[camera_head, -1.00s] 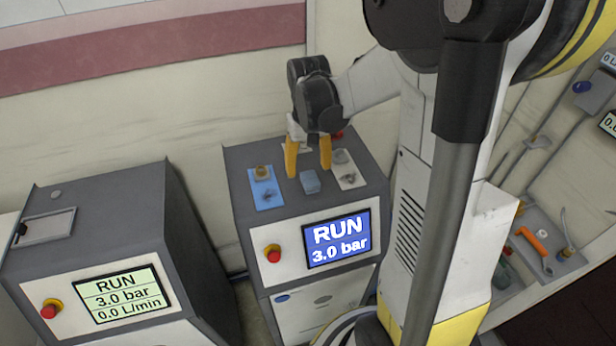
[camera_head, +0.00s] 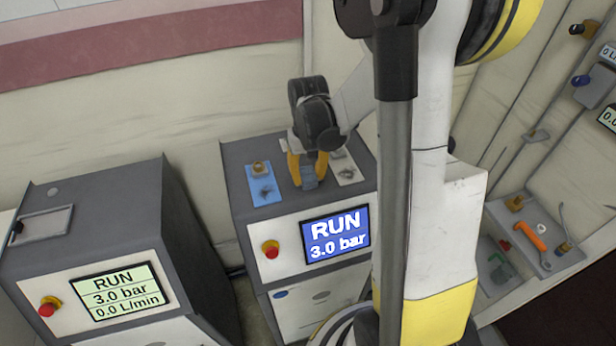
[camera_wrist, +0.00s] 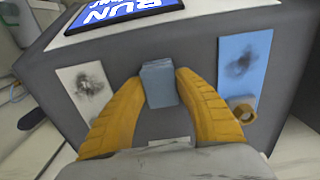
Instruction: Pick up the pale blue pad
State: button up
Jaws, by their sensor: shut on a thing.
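The pale blue pad (camera_wrist: 158,84) is a small block between the two yellow fingers of my gripper (camera_wrist: 158,96) in the wrist view. The fingers touch it on both sides. In the head view my gripper (camera_head: 307,170) is over the top of the grey cabinet, and the pad (camera_head: 309,181) shows at its fingertips. My gripper is shut on the pad. Whether the pad touches the cabinet top or is lifted off it, I cannot tell. The fingers hide part of the pad in the head view.
The grey cabinet (camera_head: 236,160) has a blue plate (camera_head: 262,192) left of the pad and a white plate (camera_head: 347,176) to its right. A blue RUN screen (camera_head: 335,233) and a red button (camera_head: 270,249) are on its front. Another cabinet (camera_head: 95,245) stands left.

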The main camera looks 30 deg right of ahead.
aim_at(308, 174)
notch_tip(308, 174, up, 4)
jog(key=shift+r, duration=0.25)
jog(key=s+d+r, duration=0.1)
jog(key=s+r, duration=0.2)
jog(key=s, duration=0.2)
jog(key=s+d+r+p, duration=0.1)
jog(key=s+d+r, duration=0.1)
jog(key=s, duration=0.4)
jog(key=shift+s+r, duration=0.15)
jog(key=shift+r, duration=0.6)
jog(key=shift+d, duration=0.1)
